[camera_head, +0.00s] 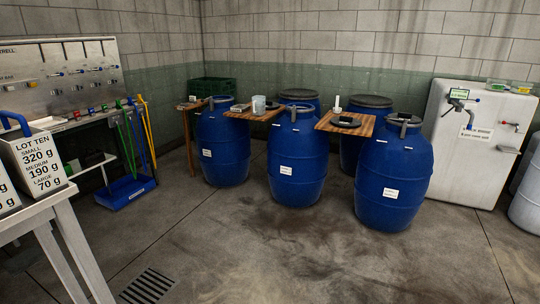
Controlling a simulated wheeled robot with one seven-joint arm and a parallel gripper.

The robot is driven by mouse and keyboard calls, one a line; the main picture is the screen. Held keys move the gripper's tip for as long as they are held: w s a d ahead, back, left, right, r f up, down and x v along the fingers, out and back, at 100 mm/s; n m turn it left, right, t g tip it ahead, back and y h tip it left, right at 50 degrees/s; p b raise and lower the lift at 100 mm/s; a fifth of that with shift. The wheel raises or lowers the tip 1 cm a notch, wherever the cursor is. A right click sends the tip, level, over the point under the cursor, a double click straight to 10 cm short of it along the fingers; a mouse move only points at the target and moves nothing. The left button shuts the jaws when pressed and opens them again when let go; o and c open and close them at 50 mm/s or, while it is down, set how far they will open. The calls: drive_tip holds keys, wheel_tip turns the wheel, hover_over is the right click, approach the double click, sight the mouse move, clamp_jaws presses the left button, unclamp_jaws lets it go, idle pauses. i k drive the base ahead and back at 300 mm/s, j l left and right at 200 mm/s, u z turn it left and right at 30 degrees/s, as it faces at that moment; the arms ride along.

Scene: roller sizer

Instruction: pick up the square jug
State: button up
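A small pale grey jug-like container (259,104) stands upright on a wooden board (252,116) laid between blue barrels, left of the middle of the head view. It looks like the square jug, but it is too small to be sure of its shape. My gripper is not in view, and nothing in this frame touches the container.
Several blue barrels (296,160) stand by the wall. A second board (328,125) holds a dark round item (346,122). A pale table (52,206) stands at the left, a white cabinet (462,150) at the right. The floor (270,250) in front is clear.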

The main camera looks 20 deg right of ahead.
sight(258, 102)
drive_tip(key=i+z, duration=0.35)
drive_tip(key=i, duration=2.65)
drive_tip(key=i+z, duration=0.15)
drive_tip(key=i, duration=1.05)
